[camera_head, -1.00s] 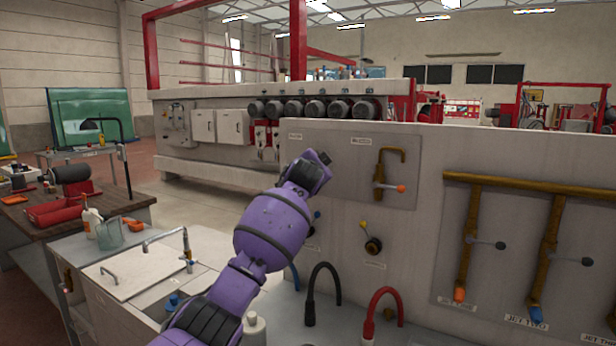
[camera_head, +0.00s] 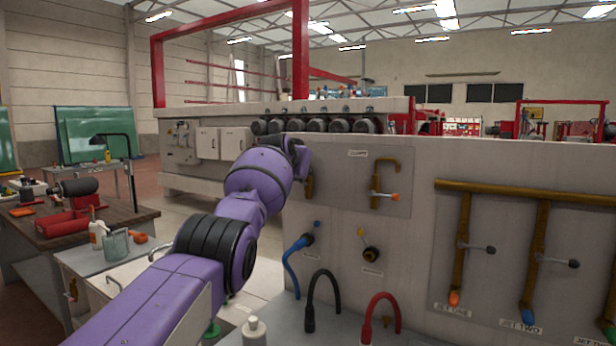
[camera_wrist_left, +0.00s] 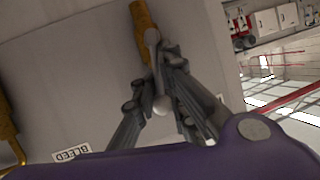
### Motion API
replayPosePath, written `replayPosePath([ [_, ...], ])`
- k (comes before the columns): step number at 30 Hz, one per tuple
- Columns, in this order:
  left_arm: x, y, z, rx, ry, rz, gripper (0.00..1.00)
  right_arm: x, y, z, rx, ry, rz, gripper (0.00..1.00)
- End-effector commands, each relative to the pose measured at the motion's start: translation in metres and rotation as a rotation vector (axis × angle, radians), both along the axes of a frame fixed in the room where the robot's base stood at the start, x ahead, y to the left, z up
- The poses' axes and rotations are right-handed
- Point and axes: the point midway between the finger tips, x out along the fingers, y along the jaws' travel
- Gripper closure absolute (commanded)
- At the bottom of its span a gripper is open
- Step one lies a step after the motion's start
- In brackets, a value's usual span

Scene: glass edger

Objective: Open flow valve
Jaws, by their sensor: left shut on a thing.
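The flow valve is a brass pipe (camera_wrist_left: 143,25) with a grey lever (camera_wrist_left: 153,42) ending in a round pale knob, on the upright panel. In the left wrist view, the fingers of my left gripper (camera_wrist_left: 160,100) are on either side of the lever, closed on it near its knob. In the head view, my purple left arm covers most of this valve, and only a bit of brass pipe (camera_head: 310,185) shows beside my wrist. The gripper's fingers are hidden there. My right gripper is in neither view.
The bleed valve (camera_head: 377,183), with an orange-tipped lever, is just right on the same panel (camera_head: 405,235). Blue (camera_head: 290,270), black (camera_head: 311,305) and red (camera_head: 370,315) hoses are below. Jet valves (camera_head: 463,245) line the right. A sink counter and workbench (camera_head: 140,215) are left.

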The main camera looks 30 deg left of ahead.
Motion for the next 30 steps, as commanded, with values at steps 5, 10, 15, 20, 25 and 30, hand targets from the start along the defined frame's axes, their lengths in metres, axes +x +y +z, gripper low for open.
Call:
replayPosePath([
  [5,-0.0006,0.0028,0.0099,-0.08,-0.011,0.005,1.0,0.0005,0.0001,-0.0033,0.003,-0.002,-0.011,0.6],
  [10,-0.0011,0.0033,0.0115,-0.121,-0.009,0.005,1.0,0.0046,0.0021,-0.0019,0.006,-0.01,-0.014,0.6],
  [15,-0.0016,0.0041,0.013,-0.136,-0.01,0.007,1.0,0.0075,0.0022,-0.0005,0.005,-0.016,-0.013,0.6],
  [20,-0.0019,0.0045,0.0139,-0.138,-0.01,0.008,1.0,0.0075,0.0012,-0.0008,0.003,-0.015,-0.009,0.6],
  [25,-0.002,0.0048,0.0147,-0.136,-0.011,0.008,1.0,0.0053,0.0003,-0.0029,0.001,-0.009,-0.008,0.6],
  [30,-0.0019,0.0043,0.0143,-0.138,-0.011,0.007,0.72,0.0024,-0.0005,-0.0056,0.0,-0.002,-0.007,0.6],
])
